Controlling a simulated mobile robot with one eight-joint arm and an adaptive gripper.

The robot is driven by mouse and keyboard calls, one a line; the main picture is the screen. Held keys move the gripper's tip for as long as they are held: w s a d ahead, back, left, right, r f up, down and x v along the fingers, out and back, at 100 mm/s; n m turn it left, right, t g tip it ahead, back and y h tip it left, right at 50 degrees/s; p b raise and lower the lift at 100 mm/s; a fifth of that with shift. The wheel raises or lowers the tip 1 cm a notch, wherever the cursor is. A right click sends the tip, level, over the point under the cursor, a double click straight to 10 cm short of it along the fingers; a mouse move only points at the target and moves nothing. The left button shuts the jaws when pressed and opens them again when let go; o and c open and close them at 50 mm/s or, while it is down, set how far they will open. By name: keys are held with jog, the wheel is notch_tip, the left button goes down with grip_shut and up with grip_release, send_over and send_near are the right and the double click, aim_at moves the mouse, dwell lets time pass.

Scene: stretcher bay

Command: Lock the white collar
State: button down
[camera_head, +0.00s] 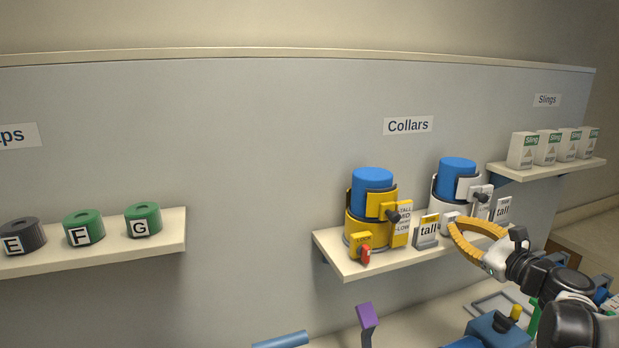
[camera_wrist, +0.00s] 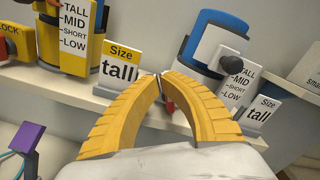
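The white collar (camera_head: 437,190) sits around a blue cylinder (camera_head: 457,165) on the collars shelf (camera_head: 357,272). A dark knob (camera_head: 482,197) is on its front, beside a TALL/MID/SHORT/LOW scale. The collar also shows in the wrist view (camera_wrist: 205,52), with its scale (camera_wrist: 238,85). My gripper (camera_head: 452,224) is in front of the white collar's lower left, by a small white block (camera_head: 449,217). Its yellow fingertips (camera_wrist: 160,76) meet, with nothing clearly held. A red piece (camera_wrist: 168,106) shows behind the fingers; its position is partly hidden.
The yellow collar (camera_head: 364,232), with a LOCK block and a hanging red lever (camera_head: 366,254), stands left on the same shelf. A yellow-topped "tall" card (camera_head: 428,230) stands between the collars. Another "tall" card (camera_head: 503,210) is to the right. Sling boxes (camera_head: 522,151) stand farther right.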

jog(key=shift+d+r, duration=0.1)
jog(key=shift+d, duration=0.2)
jog(key=shift+w+d+r+b, duration=0.1)
jog(key=shift+w+d+b, duration=0.1)
jog(key=shift+d+b, duration=0.1)
jog(key=v, duration=0.6)
jog(key=shift+a+r, duration=0.3)
jog(key=shift+r, duration=0.15)
jog(key=shift+s, duration=0.1)
